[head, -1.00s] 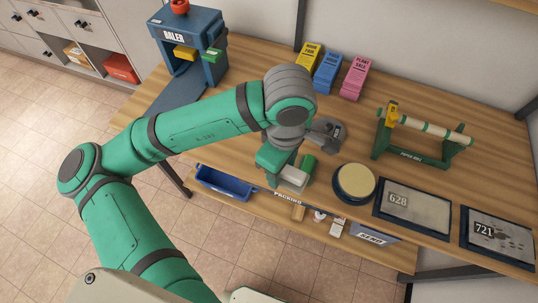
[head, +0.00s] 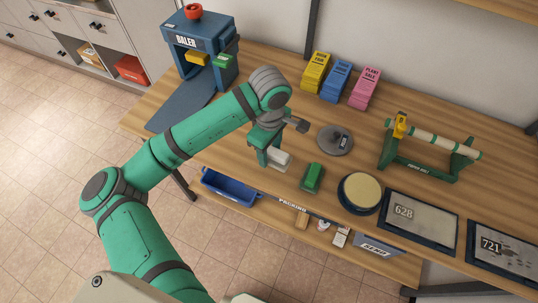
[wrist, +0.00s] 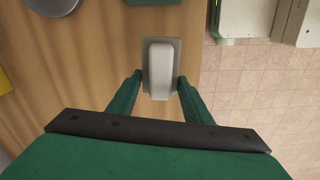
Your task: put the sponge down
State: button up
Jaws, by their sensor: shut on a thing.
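The sponge, a pale grey-white block (head: 278,159), is between the fingers of my gripper (head: 267,158). In the wrist view the sponge (wrist: 160,68) stands lengthwise between the two green fingers of my gripper (wrist: 160,80), which are shut on it. A grey rectangle (wrist: 174,45) shows around it; I cannot tell whether it is a pad or a shadow. My gripper is over the wooden table (head: 235,150), near its front edge. I cannot tell whether the sponge touches the tabletop.
A green block (head: 313,177) lies right of my gripper, with a grey disc (head: 335,139) behind it and a round yellow-topped dish (head: 361,192) farther right. The baler (head: 199,45) stands at the back left. A blue bin (head: 230,188) is below the front edge.

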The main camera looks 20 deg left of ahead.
aim_at(269, 156)
jog(key=shift+w+a+f, duration=0.1)
jog(key=shift+w+f, duration=0.05)
jog(key=shift+f, duration=0.1)
jog(key=shift+w+a+f, duration=0.1)
jog(key=shift+f, duration=0.8)
jog(key=shift+w+a+f, duration=0.1)
jog(key=shift+f, duration=0.75)
jog(key=shift+d+f, duration=0.1)
jog(key=shift+f, duration=0.05)
jog(key=o, duration=1.4)
jog(key=shift+o, duration=0.2)
notch_tip(269, 156, up, 12)
jog(key=shift+r, duration=0.2)
jog(key=shift+f, duration=0.1)
